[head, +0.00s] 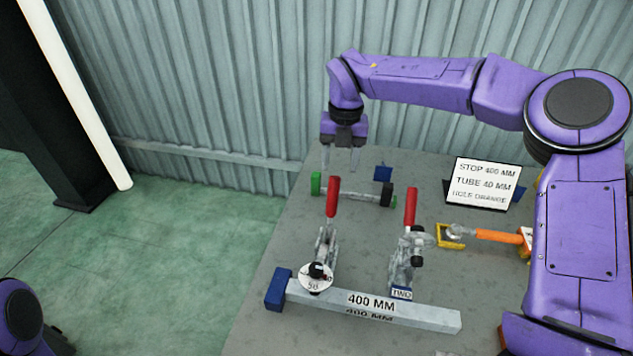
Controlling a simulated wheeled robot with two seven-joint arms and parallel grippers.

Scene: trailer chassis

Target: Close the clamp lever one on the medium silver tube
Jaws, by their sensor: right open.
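The silver tube (430,315), labelled 400 MM, lies across the front of the grey table, its left end at a blue stop (277,289). The left clamp stands behind the tube's left part, and its red lever (333,197) points upright. A round tag (316,283) sits at its front, over the tube. The right clamp (404,258), tagged TWO, also has its red lever (410,207) upright. No tag reading ONE can be made out. My right gripper (343,168) points down, open and empty, behind and above the left lever. My left gripper is out of view.
Behind the clamps lies a thin bar (355,193) with green and black ends. A blue block (383,173) stands behind it. A sign (482,183) stands at the back right. An orange-handled tool (497,236) and a yellow bracket (450,236) lie right of the clamps.

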